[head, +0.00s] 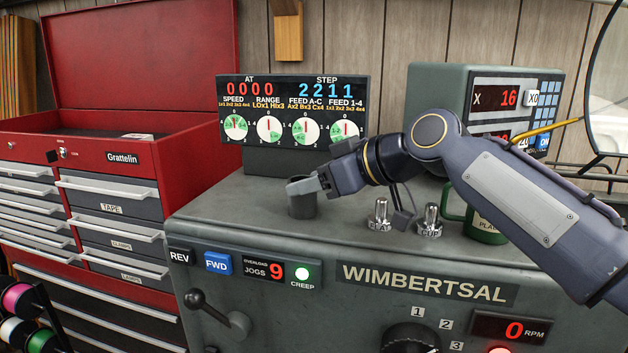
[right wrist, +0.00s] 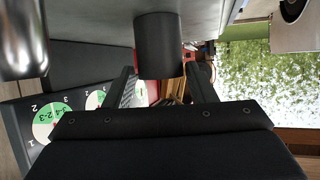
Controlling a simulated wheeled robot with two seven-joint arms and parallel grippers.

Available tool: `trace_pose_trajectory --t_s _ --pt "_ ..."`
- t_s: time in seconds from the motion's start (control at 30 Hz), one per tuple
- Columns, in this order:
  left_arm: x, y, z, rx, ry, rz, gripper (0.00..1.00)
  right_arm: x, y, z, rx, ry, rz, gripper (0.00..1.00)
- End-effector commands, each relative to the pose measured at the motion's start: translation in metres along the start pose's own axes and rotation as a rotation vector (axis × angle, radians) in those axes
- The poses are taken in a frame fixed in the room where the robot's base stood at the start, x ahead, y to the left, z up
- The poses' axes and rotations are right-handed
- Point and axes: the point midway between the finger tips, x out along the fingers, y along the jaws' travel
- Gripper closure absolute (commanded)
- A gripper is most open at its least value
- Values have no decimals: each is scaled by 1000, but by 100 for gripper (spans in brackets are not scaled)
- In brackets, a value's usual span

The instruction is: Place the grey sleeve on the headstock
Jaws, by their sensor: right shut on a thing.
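The grey sleeve (head: 302,202) is a short dark cylinder, upright at the left part of the headstock's grey top (head: 250,212). Its lower end looks to be on or just above that surface; I cannot tell if it touches. My right gripper (head: 308,186) reaches in from the right and is shut on the sleeve's upper part. In the right wrist view the sleeve (right wrist: 157,48) shows between the fingertips of the right gripper (right wrist: 160,72), with the headstock surface (right wrist: 210,14) beyond its end. My left gripper is not in view.
A dial panel (head: 292,115) stands behind the sleeve. A readout box (head: 440,95) is at the back right. A red tool chest (head: 120,155) is at left.

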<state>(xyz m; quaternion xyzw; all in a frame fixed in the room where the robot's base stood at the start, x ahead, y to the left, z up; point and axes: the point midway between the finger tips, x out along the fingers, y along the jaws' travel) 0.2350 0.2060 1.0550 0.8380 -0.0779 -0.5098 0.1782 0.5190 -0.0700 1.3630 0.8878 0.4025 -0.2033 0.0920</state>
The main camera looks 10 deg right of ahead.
Motion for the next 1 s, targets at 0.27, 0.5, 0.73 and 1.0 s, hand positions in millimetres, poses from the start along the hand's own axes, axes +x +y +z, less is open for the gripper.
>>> trace_pose_trajectory --t_s 0.27,0.5,0.73,1.0 --pt "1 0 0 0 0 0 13 0 0 1 0 0 0 28" --pt "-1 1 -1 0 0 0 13 -1 0 -2 0 0 0 28" --pt "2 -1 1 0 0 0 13 -32 1 -1 0 3 4 28" --pt "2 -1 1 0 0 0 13 -90 0 -2 0 3 4 28"
